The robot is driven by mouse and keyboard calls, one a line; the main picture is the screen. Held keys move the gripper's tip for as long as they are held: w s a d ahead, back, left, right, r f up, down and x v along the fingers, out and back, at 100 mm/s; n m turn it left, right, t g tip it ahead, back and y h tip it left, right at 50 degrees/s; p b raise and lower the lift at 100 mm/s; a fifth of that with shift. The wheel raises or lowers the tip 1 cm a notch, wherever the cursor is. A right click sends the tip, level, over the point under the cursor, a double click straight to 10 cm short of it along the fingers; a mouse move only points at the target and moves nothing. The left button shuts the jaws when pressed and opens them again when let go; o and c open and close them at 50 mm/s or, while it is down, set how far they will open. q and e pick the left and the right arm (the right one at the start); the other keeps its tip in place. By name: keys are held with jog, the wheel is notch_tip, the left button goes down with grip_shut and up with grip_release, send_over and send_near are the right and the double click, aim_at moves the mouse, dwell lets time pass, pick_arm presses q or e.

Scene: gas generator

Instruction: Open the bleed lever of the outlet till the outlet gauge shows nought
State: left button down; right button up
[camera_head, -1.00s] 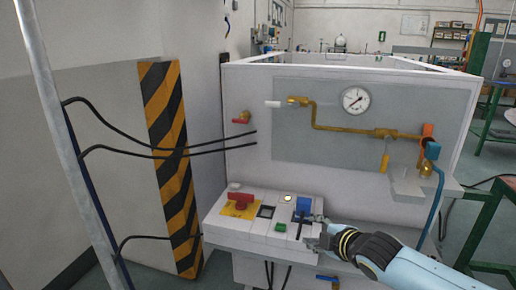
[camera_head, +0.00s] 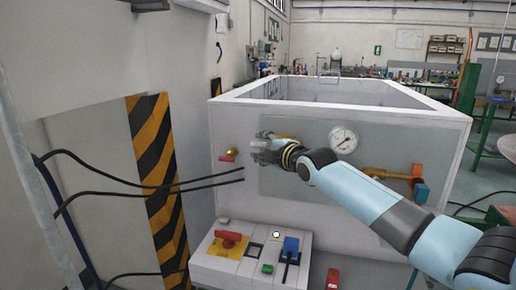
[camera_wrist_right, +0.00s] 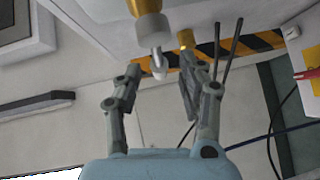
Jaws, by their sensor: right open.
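The outlet gauge (camera_head: 343,140) is a round white dial on the grey panel (camera_head: 290,185); its reading is too small to tell. My right gripper (camera_head: 262,148) is in front of the panel's upper left, over the left end of the brass pipe (camera_head: 390,174), and hides the white-handled lever there. In the right wrist view my right gripper (camera_wrist_right: 160,66) is open. A pale lever with a rounded tip (camera_wrist_right: 158,60), on a brass and grey fitting (camera_wrist_right: 146,22), reaches between its fingers; contact cannot be told. My left gripper is not in view.
A red-handled valve (camera_head: 228,158) sits just left of the gripper. Below are a control box with a red switch (camera_head: 229,240), a blue switch (camera_head: 290,246) and a green button (camera_head: 267,268). Black cables (camera_head: 150,186) run at the left by a striped post (camera_head: 155,180).

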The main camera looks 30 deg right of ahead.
jog(key=shift+w+d+f, duration=0.1)
jog(key=shift+w, duration=0.5)
jog(key=shift+w+d+f, duration=0.1)
jog(key=shift+w, duration=0.45)
jog(key=shift+a, duration=0.1)
grip_shut()
